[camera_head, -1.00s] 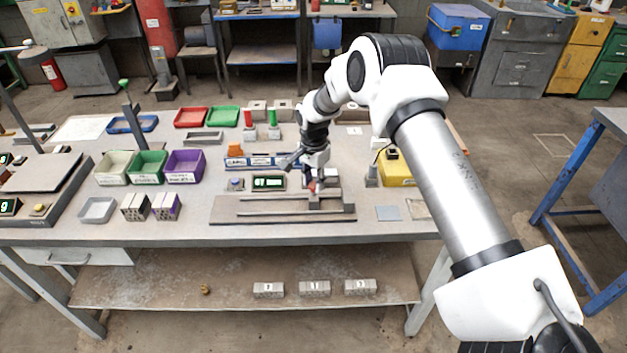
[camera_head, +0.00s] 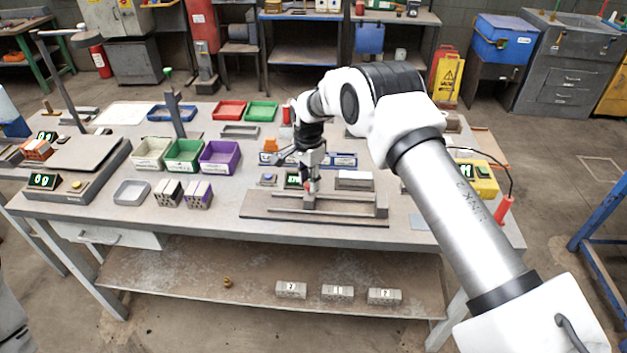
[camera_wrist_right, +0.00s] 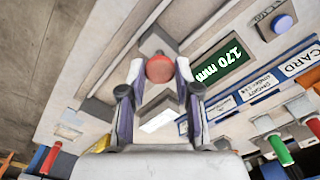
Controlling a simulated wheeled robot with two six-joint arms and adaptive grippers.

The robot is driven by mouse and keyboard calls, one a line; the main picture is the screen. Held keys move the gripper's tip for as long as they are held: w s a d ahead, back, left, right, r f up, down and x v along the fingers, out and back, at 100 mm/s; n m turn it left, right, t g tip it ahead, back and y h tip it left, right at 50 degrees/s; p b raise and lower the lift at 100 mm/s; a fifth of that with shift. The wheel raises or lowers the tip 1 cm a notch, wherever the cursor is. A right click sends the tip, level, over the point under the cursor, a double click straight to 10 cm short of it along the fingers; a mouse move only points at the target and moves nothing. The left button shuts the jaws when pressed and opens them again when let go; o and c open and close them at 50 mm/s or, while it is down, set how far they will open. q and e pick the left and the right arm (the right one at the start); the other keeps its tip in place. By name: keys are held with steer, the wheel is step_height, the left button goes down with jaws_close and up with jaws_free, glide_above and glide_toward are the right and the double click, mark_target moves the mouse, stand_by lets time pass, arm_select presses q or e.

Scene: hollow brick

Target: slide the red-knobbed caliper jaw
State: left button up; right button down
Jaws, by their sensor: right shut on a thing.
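The caliper (camera_head: 262,212) is a long grey base with rails on the table's front part. Its sliding jaw (camera_head: 310,203) stands near the middle of the rail. My right gripper (camera_head: 311,186) comes down on the jaw from above. In the right wrist view, the red knob (camera_wrist_right: 160,69) sits between the two fingers of that gripper (camera_wrist_right: 160,84), which are shut on it. The green display (camera_wrist_right: 219,66) reads 170 mm there; in the head view the arm partly hides it. My left gripper is out of view.
A pale block (camera_head: 354,179) lies just behind the caliper. Green (camera_head: 184,156) and purple (camera_head: 219,158) bins stand to the left, with two hollow bricks (camera_head: 198,195) in front. A yellow box (camera_head: 478,177) stands to the right, partly behind my arm. Numbered bricks (camera_head: 338,293) lie on the lower shelf.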

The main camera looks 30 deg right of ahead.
steer(key=c, duration=0.8)
jaws_free()
step_height(320, 180, up, 12)
steer(key=shift+f, duration=0.1)
